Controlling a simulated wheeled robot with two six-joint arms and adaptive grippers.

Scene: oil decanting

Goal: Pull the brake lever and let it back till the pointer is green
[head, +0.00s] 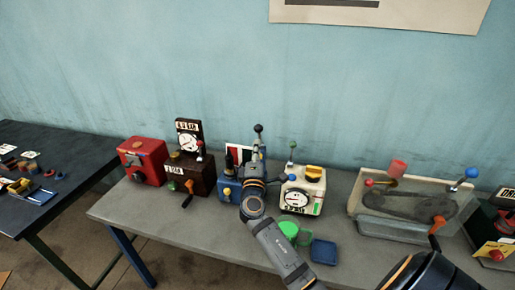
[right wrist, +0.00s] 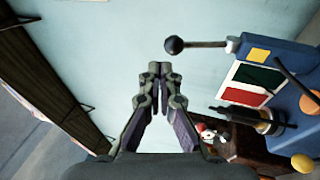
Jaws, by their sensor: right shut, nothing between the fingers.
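The brake lever is a dark arm with a black ball knob (right wrist: 174,45) on a blue machine (right wrist: 292,60). The knob also shows in the head view (head: 258,128), on the blue machine (head: 227,190). The machine carries a panel (right wrist: 250,85) with a dark green field and a red field in white borders. A thin dark bar (right wrist: 296,78) stands over the machine beside the panel; I cannot tell which field it points to. My right gripper (right wrist: 154,72) is shut and empty, apart from the knob in the right wrist view. In the head view, my right arm hides part of the machine.
A dark machine with a dial (head: 188,140) and a red box (head: 143,160) stand to the left. A cream dial machine (head: 302,190), a green cup (head: 289,230) and a blue tray (head: 323,252) stand to the right. The grey table's (head: 150,220) front left is clear.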

